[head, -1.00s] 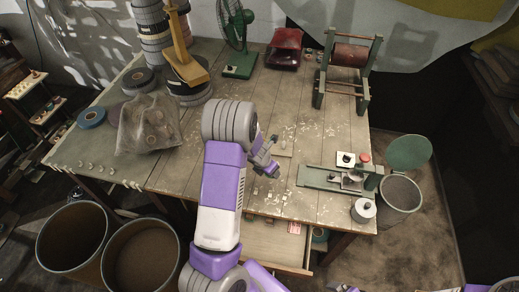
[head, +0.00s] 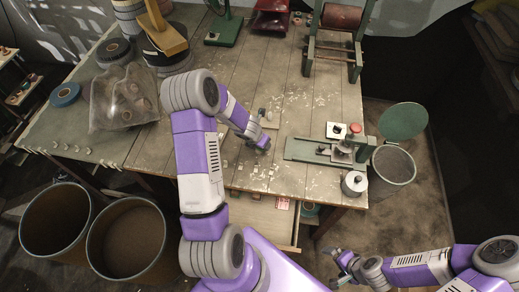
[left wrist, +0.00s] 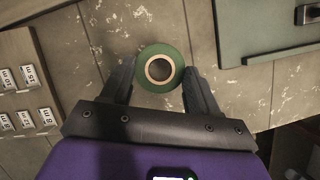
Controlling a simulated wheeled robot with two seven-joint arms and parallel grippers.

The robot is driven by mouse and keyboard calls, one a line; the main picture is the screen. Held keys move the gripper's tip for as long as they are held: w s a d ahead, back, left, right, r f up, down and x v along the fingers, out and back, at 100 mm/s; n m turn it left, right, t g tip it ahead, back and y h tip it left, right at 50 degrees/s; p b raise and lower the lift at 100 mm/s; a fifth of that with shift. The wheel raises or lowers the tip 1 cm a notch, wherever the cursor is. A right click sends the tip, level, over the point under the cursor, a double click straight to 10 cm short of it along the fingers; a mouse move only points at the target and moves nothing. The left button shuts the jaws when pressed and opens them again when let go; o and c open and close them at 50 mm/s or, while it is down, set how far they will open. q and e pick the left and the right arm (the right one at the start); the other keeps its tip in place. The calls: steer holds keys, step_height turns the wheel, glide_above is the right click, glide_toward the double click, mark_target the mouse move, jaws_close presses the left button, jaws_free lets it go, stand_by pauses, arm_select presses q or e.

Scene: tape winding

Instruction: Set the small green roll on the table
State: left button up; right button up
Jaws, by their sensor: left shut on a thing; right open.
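The small green roll (left wrist: 160,50) shows in the left wrist view, seen end on with a pale core ring and a dark hole. My left gripper (left wrist: 159,78) is shut on it, one finger on each side. Wooden table boards lie behind the roll; I cannot tell whether it touches them. In the head view my left gripper (head: 259,142) is over the front middle of the table (head: 232,85), and the roll cannot be made out there. My right gripper (head: 338,268) is open and empty, low in front of the table.
A green-based fixture (head: 300,149) lies right of my left gripper, with a white-topped pot (head: 354,183) at the table's corner. An open drawer (head: 255,218) juts out in front. A bag of rolls (head: 125,98) sits left. Bare boards lie between.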

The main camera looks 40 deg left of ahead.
arm_select(q)
steer(key=shift+f+b, duration=1.2)
steer(key=shift+f, duration=0.75)
steer(key=shift+r, duration=0.1)
steer(key=o, duration=1)
steer(key=shift+o, duration=0.2)
